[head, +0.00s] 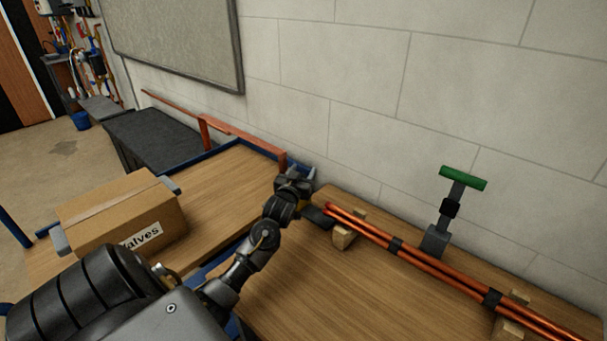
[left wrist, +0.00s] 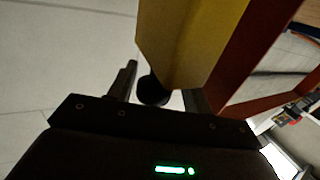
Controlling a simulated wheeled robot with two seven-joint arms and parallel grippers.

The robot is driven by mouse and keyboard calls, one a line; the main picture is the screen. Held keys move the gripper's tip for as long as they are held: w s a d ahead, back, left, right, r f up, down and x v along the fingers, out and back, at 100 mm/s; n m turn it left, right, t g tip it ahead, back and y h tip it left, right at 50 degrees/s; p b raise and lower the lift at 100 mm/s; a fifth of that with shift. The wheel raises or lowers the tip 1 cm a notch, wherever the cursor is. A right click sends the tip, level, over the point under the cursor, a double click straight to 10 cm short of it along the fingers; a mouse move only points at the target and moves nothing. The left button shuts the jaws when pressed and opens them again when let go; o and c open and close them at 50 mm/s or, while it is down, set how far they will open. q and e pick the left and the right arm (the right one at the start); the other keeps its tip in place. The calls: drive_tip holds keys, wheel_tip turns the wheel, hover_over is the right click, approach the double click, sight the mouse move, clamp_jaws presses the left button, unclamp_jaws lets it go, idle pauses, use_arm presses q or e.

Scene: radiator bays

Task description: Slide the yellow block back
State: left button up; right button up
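The yellow block (left wrist: 190,40) fills the upper middle of the left wrist view, close to the camera, beside a red-brown bar (left wrist: 255,55). A round black knob (left wrist: 152,90) shows at its lower end. My left gripper (left wrist: 160,92) has its fingers apart on either side of the knob, with a gap visible on the right; firm contact cannot be seen. In the head view my left gripper (head: 295,187) is at the near end of a red rail (head: 230,128) by the wall. My right gripper is not in view.
A cardboard box (head: 120,212) marked "alves" stands on the wooden top at left. Copper pipes (head: 430,262) lie on wooden blocks (head: 343,238) at right, near a green-handled stand (head: 462,180). The block wall (head: 340,100) is close behind. The front wooden bench top (head: 330,300) is clear.

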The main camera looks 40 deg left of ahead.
use_arm(q)
drive_tip(key=shift+d, duration=0.1)
drive_tip(key=shift+d, duration=0.1)
drive_tip(key=shift+s+d, duration=0.1)
drive_tip(key=shift+s, duration=0.2)
drive_tip(key=b+v, duration=0.1)
drive_tip(key=v, duration=0.9)
